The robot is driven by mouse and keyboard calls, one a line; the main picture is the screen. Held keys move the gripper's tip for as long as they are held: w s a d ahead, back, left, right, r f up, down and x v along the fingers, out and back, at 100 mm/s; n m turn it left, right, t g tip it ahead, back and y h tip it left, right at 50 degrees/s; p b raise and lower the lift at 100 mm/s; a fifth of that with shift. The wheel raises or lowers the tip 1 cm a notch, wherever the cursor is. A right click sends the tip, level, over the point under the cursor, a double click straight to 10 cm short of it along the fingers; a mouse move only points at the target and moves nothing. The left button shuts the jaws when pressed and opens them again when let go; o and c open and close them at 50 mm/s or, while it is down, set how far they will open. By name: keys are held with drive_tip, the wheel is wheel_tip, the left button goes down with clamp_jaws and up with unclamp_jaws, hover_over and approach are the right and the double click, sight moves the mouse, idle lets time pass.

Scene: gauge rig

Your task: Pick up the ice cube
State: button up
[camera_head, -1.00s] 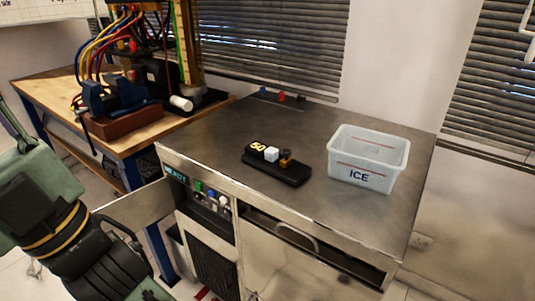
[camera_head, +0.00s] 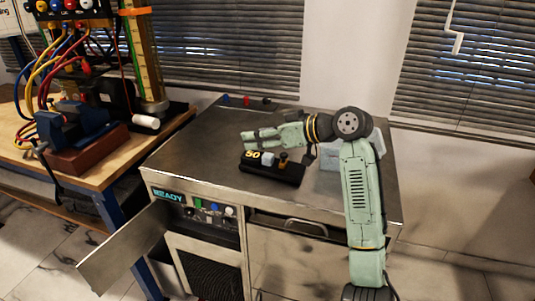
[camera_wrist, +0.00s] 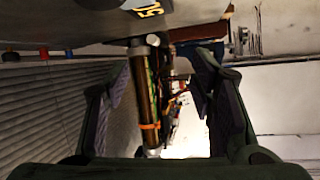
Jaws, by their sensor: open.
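The ice cube (camera_head: 267,159) is a small pale block on a black stand (camera_head: 272,171) marked 50, on the steel counter. A small dark and brass piece (camera_head: 283,159) stands just right of it. My gripper (camera_head: 247,140) is open and empty, pointing left in the head view, above and behind the stand. In the wrist view my two fingers (camera_wrist: 164,105) are spread apart with nothing between them. The wrist view shows the 50 mark upside down at its top edge; the ice cube is not visible there.
A clear ICE bin (camera_head: 330,157) is mostly hidden behind my arm. The steel counter (camera_head: 190,150) is bare to the left. A wooden bench (camera_head: 100,175) with a vise (camera_head: 75,130) and cables stands at left. A metal door (camera_head: 125,250) hangs open in front.

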sight(272, 156)
drive_tip(key=shift+m+g, duration=0.4)
drive_tip(key=shift+g, duration=0.2)
drive_tip(key=s+d, duration=0.1)
drive_tip(key=d, duration=0.2)
drive_tip(key=s+d, duration=0.1)
drive_tip(key=d, duration=0.3)
drive_tip(key=s+d+f, duration=0.1)
drive_tip(key=s+d, duration=0.1)
drive_tip(key=d, duration=0.2)
drive_tip(key=shift+s+f, duration=0.1)
drive_tip(key=shift+s+d+f+p, duration=0.1)
drive_tip(key=shift+d+p, duration=0.05)
drive_tip(key=shift+p, duration=0.15)
drive_tip(key=p+x, duration=0.1)
drive_tip(key=x, duration=0.4)
drive_tip(key=shift+f, duration=0.1)
drive_tip(key=p+x, duration=0.2)
drive_tip(key=x, duration=0.2)
drive_tip(key=shift+p, duration=0.35)
drive_tip(key=shift+w+a+f, duration=0.3)
drive_tip(key=shift+a+f, duration=0.05)
drive_tip(key=shift+a, duration=0.1)
drive_tip(key=c, duration=1.1)
drive_tip(key=shift+r, duration=0.1)
